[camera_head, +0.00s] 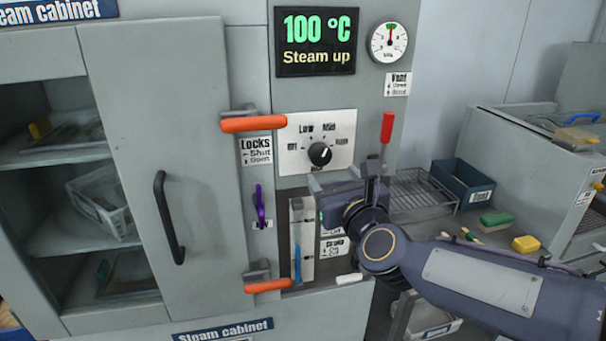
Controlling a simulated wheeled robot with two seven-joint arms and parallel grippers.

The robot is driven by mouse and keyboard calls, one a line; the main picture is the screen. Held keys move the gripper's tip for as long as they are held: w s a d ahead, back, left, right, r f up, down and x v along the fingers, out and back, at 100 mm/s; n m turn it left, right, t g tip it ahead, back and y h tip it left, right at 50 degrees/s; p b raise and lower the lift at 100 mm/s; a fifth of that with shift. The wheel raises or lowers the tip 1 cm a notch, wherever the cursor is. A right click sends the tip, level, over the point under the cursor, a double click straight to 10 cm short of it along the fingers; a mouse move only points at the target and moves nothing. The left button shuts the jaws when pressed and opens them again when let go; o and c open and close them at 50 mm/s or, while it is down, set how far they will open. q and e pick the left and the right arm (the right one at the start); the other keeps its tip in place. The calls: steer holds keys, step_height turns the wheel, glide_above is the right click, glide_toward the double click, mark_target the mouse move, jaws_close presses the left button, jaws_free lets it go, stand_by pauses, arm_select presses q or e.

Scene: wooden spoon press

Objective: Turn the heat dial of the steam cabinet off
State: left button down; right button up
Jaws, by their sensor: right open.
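The heat dial (320,154) is a black round knob on a white plate with the marks Low and Mid above it and further marks at its left and right. Its white pointer seems to point up and to the right, near Mid. The steam cabinet (150,90) is grey, and its display (316,42) reads 100 °C and Steam up. My right gripper (343,176) is open and empty, just below and right of the dial plate, apart from the dial in the picture. My left gripper is not in view.
Two orange lock handles (254,123) (268,286) sit beside the door with its black handle (168,218). A red lever (387,127) stands right of the dial. A round gauge (388,42) is above. A wire rack (418,190) and a dark blue bin (462,184) are at the right.

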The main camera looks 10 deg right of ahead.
mark_target(322, 159)
steer(key=shift+m+h, duration=0.3)
steer(key=shift+m, duration=0.4)
steer(key=w+p, duration=0.2)
steer(key=w, duration=0.6)
steer(key=shift+a+r, duration=0.1)
steer(key=shift+c, duration=0.3)
steer(key=c, duration=0.9)
